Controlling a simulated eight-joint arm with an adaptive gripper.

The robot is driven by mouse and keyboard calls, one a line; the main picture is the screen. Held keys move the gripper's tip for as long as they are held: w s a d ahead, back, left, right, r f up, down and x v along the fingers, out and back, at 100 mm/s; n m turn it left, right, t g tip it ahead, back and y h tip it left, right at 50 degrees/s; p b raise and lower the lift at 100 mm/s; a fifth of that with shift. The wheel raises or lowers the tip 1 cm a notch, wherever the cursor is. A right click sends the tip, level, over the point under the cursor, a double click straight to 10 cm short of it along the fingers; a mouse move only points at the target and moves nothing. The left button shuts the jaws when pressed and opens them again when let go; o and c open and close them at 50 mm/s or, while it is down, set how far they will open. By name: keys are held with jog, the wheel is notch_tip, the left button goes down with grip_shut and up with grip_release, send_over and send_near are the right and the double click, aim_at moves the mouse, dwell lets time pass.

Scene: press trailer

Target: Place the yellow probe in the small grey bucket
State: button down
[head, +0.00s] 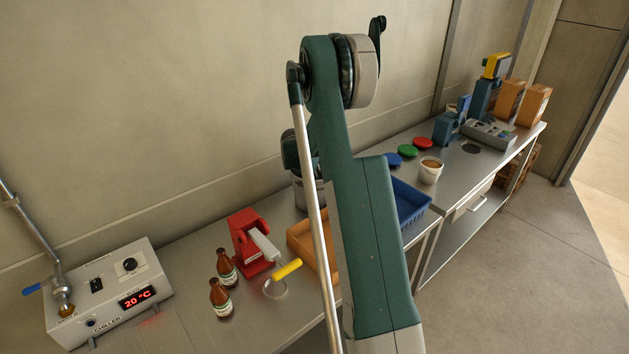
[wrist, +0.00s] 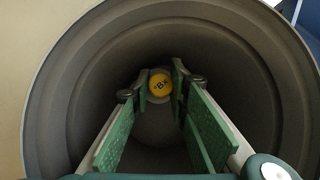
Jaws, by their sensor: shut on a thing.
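The yellow probe (wrist: 160,85) shows end-on in the wrist view as a yellow round face with dark lettering. My gripper (wrist: 160,77) is shut on it, with a green-padded finger on each side. The fingers and the probe are over the mouth of the small grey bucket (wrist: 48,95) and appear to reach inside it. The bucket's wall surrounds them in the wrist view. Whether the probe touches the bottom, I cannot tell. In the head view the grey bucket (head: 300,193) is partly hidden behind my arm, and the probe and fingertips are hidden.
An orange tray (head: 300,238) and a blue bin (head: 412,205) flank my arm. A chiller (head: 105,290) is far left. A whitish bucket (head: 430,173) stands right.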

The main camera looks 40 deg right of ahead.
jog(key=shift+f, duration=0.15)
jog(key=c, duration=2.2)
grip_release()
jog(key=shift+r, duration=0.2)
jog(key=v, duration=1.2)
jog(key=shift+a, duration=0.1)
